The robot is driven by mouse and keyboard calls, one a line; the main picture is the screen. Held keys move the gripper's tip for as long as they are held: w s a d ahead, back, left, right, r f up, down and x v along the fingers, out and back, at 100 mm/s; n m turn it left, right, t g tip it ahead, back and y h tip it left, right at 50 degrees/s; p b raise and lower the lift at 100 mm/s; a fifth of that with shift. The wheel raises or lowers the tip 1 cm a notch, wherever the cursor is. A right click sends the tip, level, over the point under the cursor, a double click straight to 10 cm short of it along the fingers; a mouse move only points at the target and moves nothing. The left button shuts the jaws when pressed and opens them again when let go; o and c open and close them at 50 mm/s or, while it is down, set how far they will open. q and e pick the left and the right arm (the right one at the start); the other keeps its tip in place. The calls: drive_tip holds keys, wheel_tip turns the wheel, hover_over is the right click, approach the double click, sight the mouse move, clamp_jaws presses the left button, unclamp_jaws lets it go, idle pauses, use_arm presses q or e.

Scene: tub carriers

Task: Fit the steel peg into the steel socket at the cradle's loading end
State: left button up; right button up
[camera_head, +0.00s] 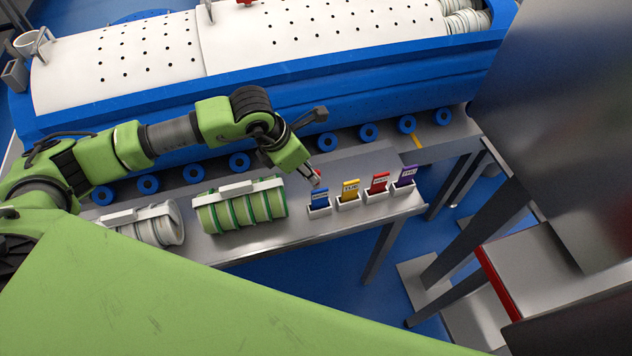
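The blue cradle (300,110) runs across the back of the bench, under a white perforated cover (330,35). At its left end are a grey cup-like fitting (30,42) and a small grey box-shaped fitting (14,76). I cannot tell whether either is the steel socket. I cannot make out the steel peg for certain. A grey bar with a dark end (313,116) shows behind my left wrist. My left gripper (314,180) points down at the back of the blue card's holder; its fingers are too small to read. My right gripper is not in view.
Blue, yellow (349,190), red (378,184) and purple (405,177) cards stand in white holders at the bench's right end. A green-banded drum (240,207) and a white drum (155,226) lie left of them. A dark grey panel (560,120) stands at right.

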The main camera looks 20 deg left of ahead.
sight(316, 186)
use_arm(q)
drive_tip(key=p+x, duration=0.2)
drive_tip(key=x, duration=0.3)
drive_tip(key=shift+d+f+p, duration=0.25)
drive_tip(key=shift+f+p, duration=0.05)
drive_tip(key=shift+p, duration=0.1)
clamp_jaws()
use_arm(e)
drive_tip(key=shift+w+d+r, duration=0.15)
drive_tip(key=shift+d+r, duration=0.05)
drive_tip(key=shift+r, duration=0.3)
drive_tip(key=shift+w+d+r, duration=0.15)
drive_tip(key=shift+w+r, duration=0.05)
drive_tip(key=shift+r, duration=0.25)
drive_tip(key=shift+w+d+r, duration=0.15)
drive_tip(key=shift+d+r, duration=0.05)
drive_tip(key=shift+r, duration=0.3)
